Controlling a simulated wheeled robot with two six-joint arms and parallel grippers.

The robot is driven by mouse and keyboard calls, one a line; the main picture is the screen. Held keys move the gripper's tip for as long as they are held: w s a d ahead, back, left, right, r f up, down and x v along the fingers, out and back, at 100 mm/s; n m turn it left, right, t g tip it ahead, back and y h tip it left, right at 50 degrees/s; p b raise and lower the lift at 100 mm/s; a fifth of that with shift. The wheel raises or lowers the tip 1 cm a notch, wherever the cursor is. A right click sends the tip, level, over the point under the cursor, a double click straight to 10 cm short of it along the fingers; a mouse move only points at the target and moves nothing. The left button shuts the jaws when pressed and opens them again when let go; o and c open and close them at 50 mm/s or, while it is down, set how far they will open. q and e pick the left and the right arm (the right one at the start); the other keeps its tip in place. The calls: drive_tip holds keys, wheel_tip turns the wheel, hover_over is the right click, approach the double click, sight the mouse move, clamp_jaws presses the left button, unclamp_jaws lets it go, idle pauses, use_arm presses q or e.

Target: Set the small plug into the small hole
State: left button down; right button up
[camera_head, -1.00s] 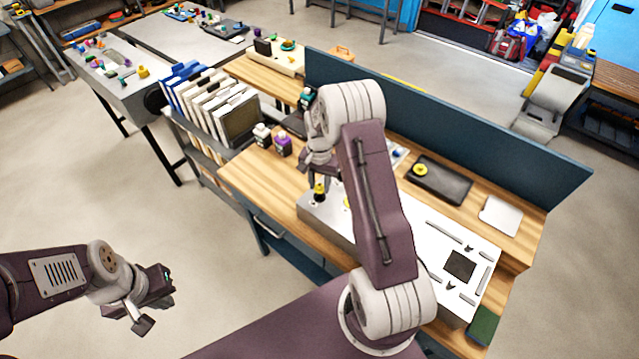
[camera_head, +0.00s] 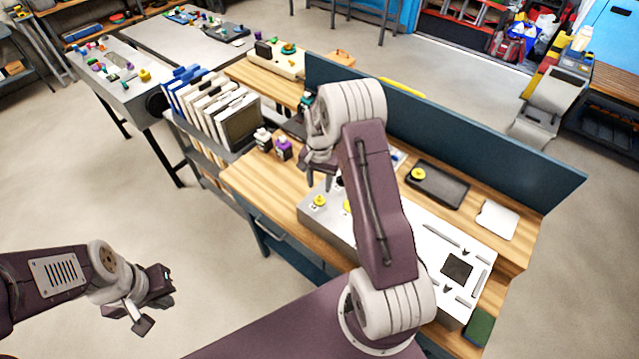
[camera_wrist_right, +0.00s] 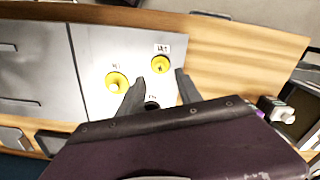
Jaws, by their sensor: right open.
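The light grey panel block (camera_head: 312,217) lies on the wooden bench. My left gripper (camera_head: 156,302) is open and empty over the floor.
Small bottles (camera_head: 283,149) stand at the bench's back left, near a rack of binders (camera_head: 215,105). A dark tray (camera_head: 438,183) with a yellow piece lies at the right. A blue partition (camera_head: 450,130) closes the bench's far side.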

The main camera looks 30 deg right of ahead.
wheel_tip(320, 180, up, 8)
drive_tip(key=p, duration=0.5)
drive_tip(key=shift+p, duration=0.3)
